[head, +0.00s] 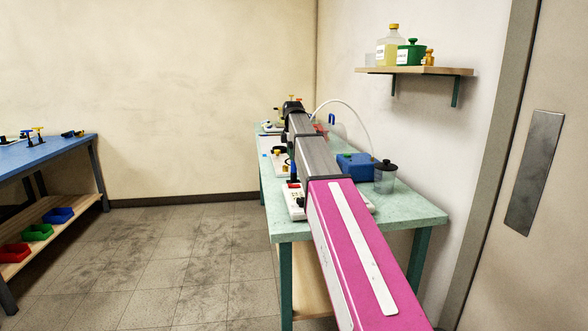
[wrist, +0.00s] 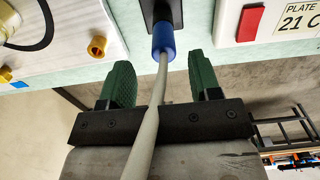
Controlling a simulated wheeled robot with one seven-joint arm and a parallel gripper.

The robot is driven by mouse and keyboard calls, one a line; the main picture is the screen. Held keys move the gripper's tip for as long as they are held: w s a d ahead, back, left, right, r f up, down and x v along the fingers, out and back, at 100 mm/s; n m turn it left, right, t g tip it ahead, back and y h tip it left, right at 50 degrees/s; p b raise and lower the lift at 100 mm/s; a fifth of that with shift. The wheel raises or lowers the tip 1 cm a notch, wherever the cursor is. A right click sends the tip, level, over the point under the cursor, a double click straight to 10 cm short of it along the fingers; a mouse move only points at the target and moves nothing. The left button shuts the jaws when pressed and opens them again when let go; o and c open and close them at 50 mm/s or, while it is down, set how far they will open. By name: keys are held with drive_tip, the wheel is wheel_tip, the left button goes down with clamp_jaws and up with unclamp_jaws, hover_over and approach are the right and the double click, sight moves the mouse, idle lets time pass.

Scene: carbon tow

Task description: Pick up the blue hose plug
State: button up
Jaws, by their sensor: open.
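The blue hose plug (wrist: 163,38) is at the top middle of the wrist view, against a dark grey piece. A pale hose (wrist: 150,125) runs from it down across the picture, in front of my gripper's body. My gripper (wrist: 160,62) has two green fingers spread apart, one on each side of the hose. The fingertips are a little short of the plug, and nothing is held between them. In the head view my arm reaches along the green bench (head: 410,212) and hides much of it; I cannot make out the plug there.
In the wrist view, a white box with a red switch (wrist: 250,22) is right of the plug, and a yellow fitting (wrist: 97,46) is left. A blue box (head: 352,165) and a lidded jar (head: 385,181) stand right of my arm. Open floor lies to the left.

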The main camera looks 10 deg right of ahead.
sight(294, 172)
drive_tip(key=f, duration=0.5)
drive_tip(key=shift+s+d, duration=0.15)
drive_tip(key=shift+s, duration=0.05)
drive_tip(key=c, duration=1)
